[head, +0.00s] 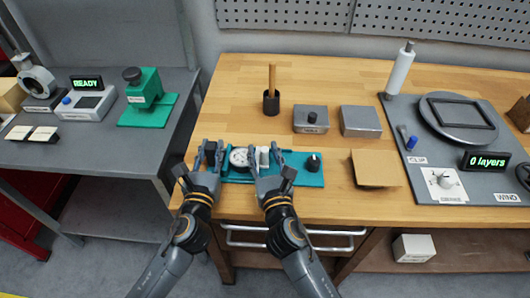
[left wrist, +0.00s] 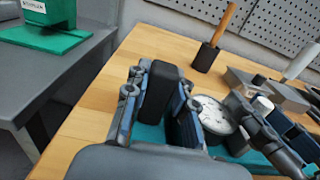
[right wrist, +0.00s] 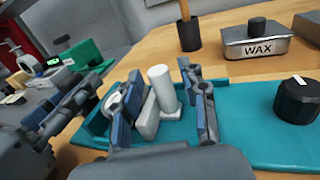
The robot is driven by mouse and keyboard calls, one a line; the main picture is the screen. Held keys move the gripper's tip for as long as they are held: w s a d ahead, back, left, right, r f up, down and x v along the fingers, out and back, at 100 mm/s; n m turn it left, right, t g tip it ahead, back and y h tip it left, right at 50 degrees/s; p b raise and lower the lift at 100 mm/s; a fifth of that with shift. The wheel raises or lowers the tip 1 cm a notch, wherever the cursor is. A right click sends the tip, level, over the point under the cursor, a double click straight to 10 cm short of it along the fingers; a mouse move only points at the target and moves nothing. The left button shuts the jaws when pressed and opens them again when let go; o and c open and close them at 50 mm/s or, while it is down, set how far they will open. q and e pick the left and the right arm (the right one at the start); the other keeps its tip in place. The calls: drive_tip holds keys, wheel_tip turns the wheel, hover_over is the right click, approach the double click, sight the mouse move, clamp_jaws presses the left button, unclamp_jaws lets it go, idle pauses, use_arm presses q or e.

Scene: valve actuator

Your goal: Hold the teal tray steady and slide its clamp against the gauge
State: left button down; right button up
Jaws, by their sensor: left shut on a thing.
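The teal tray (head: 316,181) lies on the wooden bench. A round white-faced gauge (head: 239,157) sits at its left part and also shows in the left wrist view (left wrist: 212,114). The clamp, a grey block with a white post (right wrist: 162,88), stands right of the gauge. My left gripper (head: 211,152) is shut on a dark block (left wrist: 163,88) at the tray's left end. My right gripper (head: 267,156) is open, with its fingers either side of the clamp. Whether a finger touches it, I cannot tell. The fingers partly hide the gauge and clamp.
A black knob (head: 313,162) is on the tray's right part. Behind stand a dark cup with a wooden stick (head: 271,100), a wax tin (head: 311,121) and a grey box (head: 361,121). A cardboard piece (head: 376,169) lies to the right. The bench's front edge is close.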

use_arm(q)
drive_tip(key=shift+f, duration=0.1)
use_arm(e)
drive_tip(key=v, duration=1.2)
use_arm(q)
drive_tip(key=c, duration=1)
unclamp_jaws()
drive_tip(key=shift+c, duration=0.2)
